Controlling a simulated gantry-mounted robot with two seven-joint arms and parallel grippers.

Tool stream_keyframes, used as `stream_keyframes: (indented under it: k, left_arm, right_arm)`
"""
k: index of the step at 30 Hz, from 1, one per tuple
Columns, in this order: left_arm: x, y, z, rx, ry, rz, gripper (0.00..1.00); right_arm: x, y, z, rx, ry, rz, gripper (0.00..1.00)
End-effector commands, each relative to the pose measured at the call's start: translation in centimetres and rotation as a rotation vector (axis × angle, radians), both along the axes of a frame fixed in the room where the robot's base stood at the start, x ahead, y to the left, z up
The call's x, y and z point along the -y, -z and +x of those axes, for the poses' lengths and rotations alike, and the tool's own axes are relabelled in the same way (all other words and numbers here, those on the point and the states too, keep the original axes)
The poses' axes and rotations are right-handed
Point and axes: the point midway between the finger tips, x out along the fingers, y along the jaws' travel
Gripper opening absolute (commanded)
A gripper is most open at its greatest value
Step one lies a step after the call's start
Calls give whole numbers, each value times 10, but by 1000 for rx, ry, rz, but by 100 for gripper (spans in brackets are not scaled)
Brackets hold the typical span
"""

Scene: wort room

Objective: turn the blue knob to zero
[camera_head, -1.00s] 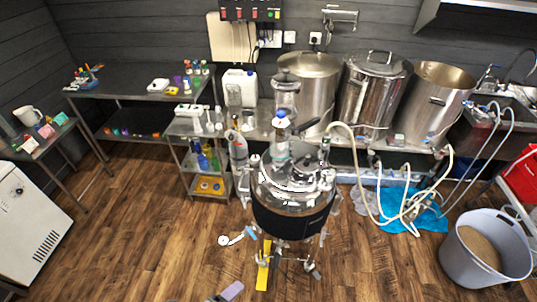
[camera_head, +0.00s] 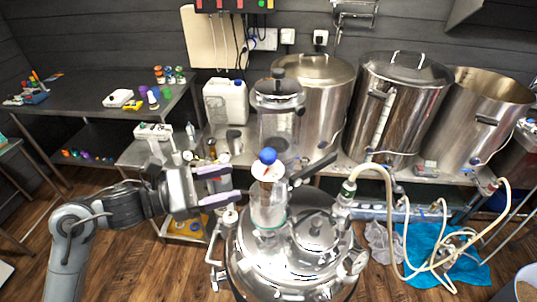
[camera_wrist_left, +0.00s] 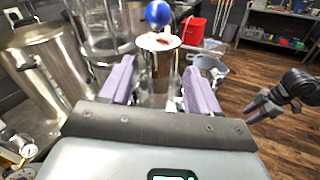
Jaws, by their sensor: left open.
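The blue knob (camera_head: 268,156) is a round ball on top of a white disc (camera_head: 268,172) above a clear glass column on the steel vessel (camera_head: 290,262). My left gripper (camera_head: 230,184), with purple fingers, is open just left of the knob and column, apart from the knob. In the left wrist view the knob (camera_wrist_left: 158,14) stands beyond and above the gap between the open fingers (camera_wrist_left: 158,78). The white disc is below it, with the glass column behind the gap. My right gripper (camera_wrist_left: 262,104) shows small at the right of that view; its opening is unclear.
Steel pots (camera_head: 390,105) and a white canister (camera_head: 226,102) stand on the bench behind. A dark handle (camera_head: 312,170) juts out right of the column. A pale hose (camera_head: 388,215) loops from the vessel's right side. Floor is free at the lower left.

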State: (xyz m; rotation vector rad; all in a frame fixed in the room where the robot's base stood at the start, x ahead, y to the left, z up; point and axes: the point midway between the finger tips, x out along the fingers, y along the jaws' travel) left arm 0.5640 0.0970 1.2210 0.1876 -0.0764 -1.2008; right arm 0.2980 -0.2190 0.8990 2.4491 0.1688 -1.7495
Motion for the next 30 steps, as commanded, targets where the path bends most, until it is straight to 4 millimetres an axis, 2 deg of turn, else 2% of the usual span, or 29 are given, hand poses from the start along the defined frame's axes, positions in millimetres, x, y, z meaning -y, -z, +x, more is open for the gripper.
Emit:
stream_keyframes:
  k: [1,3,8,14,24,30]
  left_arm:
    - [-3,-6,3,42,-4,6,61]
    - [-5,-20,5,84,-8,11,61]
    - [-4,-42,7,137,-12,13,61]
    - [12,-49,14,145,-10,8,61]
    - [63,-49,34,143,-11,9,61]
    - [84,-48,43,143,-12,11,61]
  right_arm:
    - [0,15,-1,-2,0,1,43]
    - [0,24,-3,-8,0,1,43]
    - [-1,34,-10,-26,-2,1,43]
    - [-1,26,-7,-18,-2,2,43]
    - [0,12,-6,-12,-1,1,43]
    - [0,8,-6,-12,-1,1,43]
